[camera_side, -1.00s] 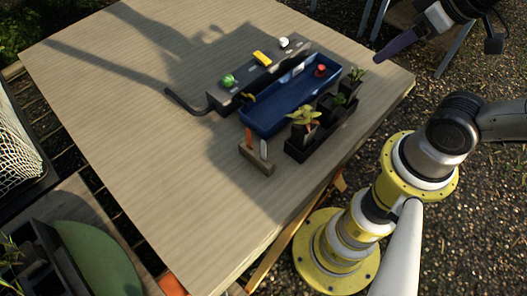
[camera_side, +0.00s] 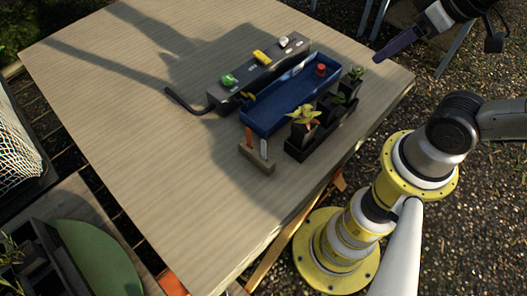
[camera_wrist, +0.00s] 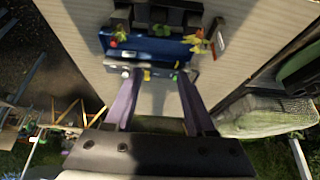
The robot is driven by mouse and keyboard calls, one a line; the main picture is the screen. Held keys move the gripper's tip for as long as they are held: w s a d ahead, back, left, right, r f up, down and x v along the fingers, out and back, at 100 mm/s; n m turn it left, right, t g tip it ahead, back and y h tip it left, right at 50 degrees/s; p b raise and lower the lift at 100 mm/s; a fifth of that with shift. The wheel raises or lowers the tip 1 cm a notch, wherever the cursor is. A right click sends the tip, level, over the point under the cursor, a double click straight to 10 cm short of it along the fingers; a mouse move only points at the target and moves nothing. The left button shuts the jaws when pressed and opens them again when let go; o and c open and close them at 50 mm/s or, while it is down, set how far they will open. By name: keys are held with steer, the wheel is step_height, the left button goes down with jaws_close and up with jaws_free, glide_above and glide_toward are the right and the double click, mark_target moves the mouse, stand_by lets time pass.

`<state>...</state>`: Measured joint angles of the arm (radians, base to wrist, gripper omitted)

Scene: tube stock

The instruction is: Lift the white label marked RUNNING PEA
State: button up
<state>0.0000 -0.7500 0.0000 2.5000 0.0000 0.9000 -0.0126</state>
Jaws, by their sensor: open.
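A white label (camera_side: 264,149) stands upright in a small wooden block (camera_side: 256,160) near the front of the table, beside an orange label (camera_side: 249,137). The writing on the white label is too small to read. In the wrist view the wooden block and labels (camera_wrist: 217,36) show small at the upper right. My gripper (camera_side: 385,54) is up at the right, beyond the table's right corner and well away from the labels. In the wrist view its two purple fingers (camera_wrist: 158,75) are spread apart with nothing between them.
A blue trough (camera_side: 277,112) lies just behind the block, with a red thing at its far end. Dark pots with plants (camera_side: 303,124) stand right of the block. A grey bar (camera_side: 258,74) carries green, yellow and white pieces. The table's left half (camera_side: 130,120) is clear.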

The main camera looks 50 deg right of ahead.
steer(key=w+a+r+n, duration=0.1)
steer(key=w+r+n, duration=0.1)
steer(key=w+n, duration=0.35)
steer(key=n+g, duration=0.6)
steer(key=n, duration=0.6)
glide_above(264, 146)
steer(key=d, duration=0.1)
step_height(264, 146, down, 14)
steer(key=f, duration=1.2)
steer(key=shift+w+a+f, duration=0.1)
steer(key=shift+a, duration=0.3)
steer(key=shift+f, duration=0.6)
jaws_close()
